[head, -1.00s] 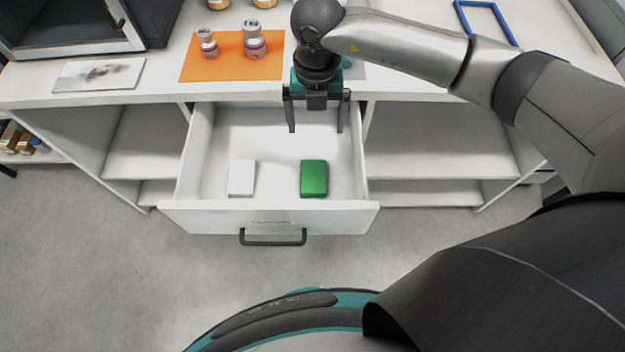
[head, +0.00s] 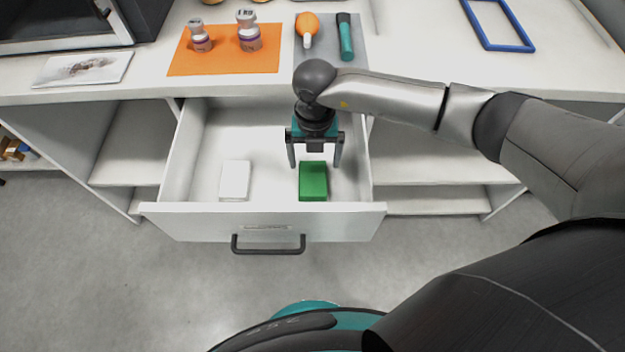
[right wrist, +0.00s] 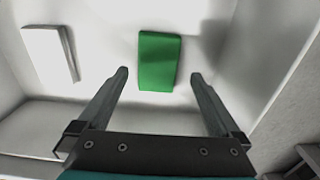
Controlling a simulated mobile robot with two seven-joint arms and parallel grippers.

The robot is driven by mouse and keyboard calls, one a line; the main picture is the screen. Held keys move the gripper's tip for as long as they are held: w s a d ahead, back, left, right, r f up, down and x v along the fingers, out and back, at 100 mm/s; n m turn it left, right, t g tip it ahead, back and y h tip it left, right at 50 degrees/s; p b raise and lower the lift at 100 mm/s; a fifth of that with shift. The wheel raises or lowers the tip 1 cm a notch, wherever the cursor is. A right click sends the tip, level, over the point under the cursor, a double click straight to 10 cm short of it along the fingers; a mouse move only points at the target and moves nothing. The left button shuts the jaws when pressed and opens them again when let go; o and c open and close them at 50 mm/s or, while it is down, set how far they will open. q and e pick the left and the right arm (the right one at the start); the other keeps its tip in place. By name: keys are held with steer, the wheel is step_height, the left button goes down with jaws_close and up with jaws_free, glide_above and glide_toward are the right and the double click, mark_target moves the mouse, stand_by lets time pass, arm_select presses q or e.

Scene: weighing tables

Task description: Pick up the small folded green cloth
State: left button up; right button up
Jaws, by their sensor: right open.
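The small folded green cloth (head: 313,184) lies flat in the open white drawer, right of its middle. It also shows in the right wrist view (right wrist: 159,62), ahead of and between the two fingertips. My right gripper (head: 315,164) is open and empty, its fingers pointing down just behind the cloth in the head view. In the right wrist view the fingertips of the gripper (right wrist: 159,74) stand apart on either side of the cloth's near end; I cannot tell their height above it. My left gripper is not in view.
A white folded cloth or block (head: 234,180) lies left in the drawer (head: 262,222), whose walls surround the gripper. The counter above holds an orange mat (head: 190,64) with two weights, a grey mat (head: 359,47) with tools, and a blue frame (head: 509,47).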

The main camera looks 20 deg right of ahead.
mark_target(312, 173)
steer(key=shift+f, duration=0.3)
step_height(312, 173, down, 4)
steer(key=shift+w+a+r+b, duration=0.1)
steer(key=shift+w+a+b, duration=0.05)
steer(key=shift+b, duration=0.7)
steer(key=shift+f, duration=0.5)
steer(key=c, duration=1.2)
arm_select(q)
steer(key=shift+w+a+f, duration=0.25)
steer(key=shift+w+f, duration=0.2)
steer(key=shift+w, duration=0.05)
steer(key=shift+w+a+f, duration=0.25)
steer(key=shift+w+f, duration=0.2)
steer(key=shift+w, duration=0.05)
arm_select(e)
steer(key=shift+o, duration=0.2)
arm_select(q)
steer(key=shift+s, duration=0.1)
